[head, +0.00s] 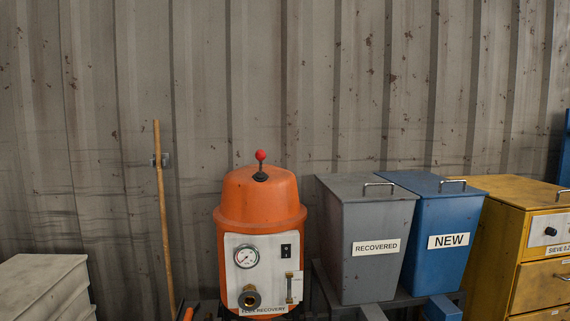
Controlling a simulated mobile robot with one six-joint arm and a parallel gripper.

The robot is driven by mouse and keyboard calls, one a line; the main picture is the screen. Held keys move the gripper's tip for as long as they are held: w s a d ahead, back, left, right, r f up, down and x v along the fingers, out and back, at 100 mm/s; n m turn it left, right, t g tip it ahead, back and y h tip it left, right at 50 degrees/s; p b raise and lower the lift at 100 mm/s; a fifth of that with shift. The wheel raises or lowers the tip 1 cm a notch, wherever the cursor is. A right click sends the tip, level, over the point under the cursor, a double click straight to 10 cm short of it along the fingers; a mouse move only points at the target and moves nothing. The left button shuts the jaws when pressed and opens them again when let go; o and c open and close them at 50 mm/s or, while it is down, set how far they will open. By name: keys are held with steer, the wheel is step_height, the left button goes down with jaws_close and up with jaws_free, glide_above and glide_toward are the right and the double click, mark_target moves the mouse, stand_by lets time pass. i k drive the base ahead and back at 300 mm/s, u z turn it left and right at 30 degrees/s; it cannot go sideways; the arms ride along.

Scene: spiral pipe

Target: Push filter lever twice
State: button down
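An orange domed flux recovery machine (228,210) stands in the lower middle of the head view. On top of its dome is a short dark lever with a red ball knob (260,155), standing nearly upright. The machine's pale front panel (270,272) carries a round gauge (246,256), a black switch (286,251), a brass port (249,298) and a small upright fitting at its right. I cannot tell which part is called the filter lever. My gripper is not in view.
A grey bin marked RECOVERED (363,205) and a blue bin marked NEW (435,205) stand right of the machine. A yellow cabinet (500,200) is at the far right. A wooden pole (162,215) leans on the corrugated wall (200,80). Grey boxes (40,280) sit lower left.

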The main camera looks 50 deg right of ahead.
mark_target(260, 155)
steer(key=z, duration=0.3)
steer(key=k, duration=1.1)
steer(key=u, duration=0.6)
steer(key=i, duration=1)
steer(key=z, duration=0.05)
